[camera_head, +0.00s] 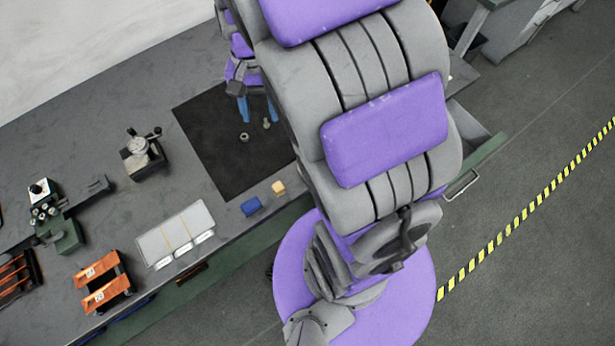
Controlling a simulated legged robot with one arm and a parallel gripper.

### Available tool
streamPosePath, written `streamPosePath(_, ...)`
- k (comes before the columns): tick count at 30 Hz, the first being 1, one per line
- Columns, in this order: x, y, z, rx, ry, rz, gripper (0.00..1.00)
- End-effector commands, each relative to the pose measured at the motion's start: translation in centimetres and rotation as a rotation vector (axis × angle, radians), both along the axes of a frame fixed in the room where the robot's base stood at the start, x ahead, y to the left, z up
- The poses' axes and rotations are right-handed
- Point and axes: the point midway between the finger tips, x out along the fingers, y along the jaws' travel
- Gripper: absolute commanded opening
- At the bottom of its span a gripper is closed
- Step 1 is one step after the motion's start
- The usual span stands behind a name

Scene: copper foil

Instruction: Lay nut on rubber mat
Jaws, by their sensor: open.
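The black rubber mat (215,130) lies on the grey bench, left of my arm, which hides part of its right side. A small grey ring-shaped nut (244,137) lies on the mat. My gripper (258,110) is above the upper part of the mat, with its blue fingers apart and nothing seen between them. The nut is just below the fingertips in the picture, apart from them. Height above the mat is hard to tell.
A small bolt-like piece (267,124) lies right of the nut. A metal device (143,155) and a pale tray (176,235) stand left of the mat.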

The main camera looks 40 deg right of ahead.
Motion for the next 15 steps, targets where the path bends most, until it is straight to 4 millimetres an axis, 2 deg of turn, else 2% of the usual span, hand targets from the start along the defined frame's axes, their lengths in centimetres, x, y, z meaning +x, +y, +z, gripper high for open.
streamPosePath(1,-1.6,0.4,0.9,-0.002,-0.011,0.037,0.50)
streamPosePath(6,-7.0,1.3,2.5,-0.009,-0.031,0.181,0.50)
streamPosePath(15,-16.0,2.1,3.4,-0.019,-0.061,0.448,0.50)
